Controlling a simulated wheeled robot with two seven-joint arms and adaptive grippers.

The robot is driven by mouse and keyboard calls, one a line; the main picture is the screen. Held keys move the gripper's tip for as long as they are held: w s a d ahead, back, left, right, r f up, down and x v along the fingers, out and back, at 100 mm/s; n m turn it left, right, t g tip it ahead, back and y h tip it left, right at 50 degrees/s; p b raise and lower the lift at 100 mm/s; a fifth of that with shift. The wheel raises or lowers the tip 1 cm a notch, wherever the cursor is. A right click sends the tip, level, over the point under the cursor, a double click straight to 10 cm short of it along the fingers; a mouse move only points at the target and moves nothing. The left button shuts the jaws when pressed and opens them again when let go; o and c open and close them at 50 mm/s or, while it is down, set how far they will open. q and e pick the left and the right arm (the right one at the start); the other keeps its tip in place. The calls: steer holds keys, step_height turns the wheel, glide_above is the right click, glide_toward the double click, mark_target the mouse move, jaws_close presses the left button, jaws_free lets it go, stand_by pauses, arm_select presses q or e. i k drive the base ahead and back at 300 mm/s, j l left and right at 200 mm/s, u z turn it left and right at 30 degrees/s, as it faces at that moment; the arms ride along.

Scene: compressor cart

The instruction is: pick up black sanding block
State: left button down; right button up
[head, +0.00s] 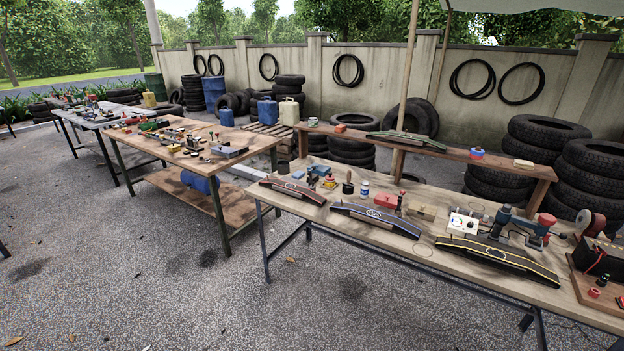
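I cannot make out for certain which item is the black sanding block. A small dark block-like item (283,167) sits at the back left of the near wooden table (300,215). A black upright item (347,187) stands in the middle of the same table. Long black arched pieces lie along its front edge: one red-trimmed (292,190), one blue-trimmed (375,218) and one yellow-trimmed (497,258). Another arched piece (407,141) lies on the raised shelf. Neither of my grippers is in view.
The raised shelf (480,160) runs along the table's back. A blue drill-like tool (500,222), a red block (386,202) and a grinder (590,224) crowd the tabletop. Another wooden table (160,182) stands left. Open gravel (140,280) lies in front.

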mark_target(315, 177)
steer(key=i+j+u, duration=0.3)
steer(key=i, duration=0.75)
steer(key=i+u, duration=0.25)
steer(key=i, duration=0.85)
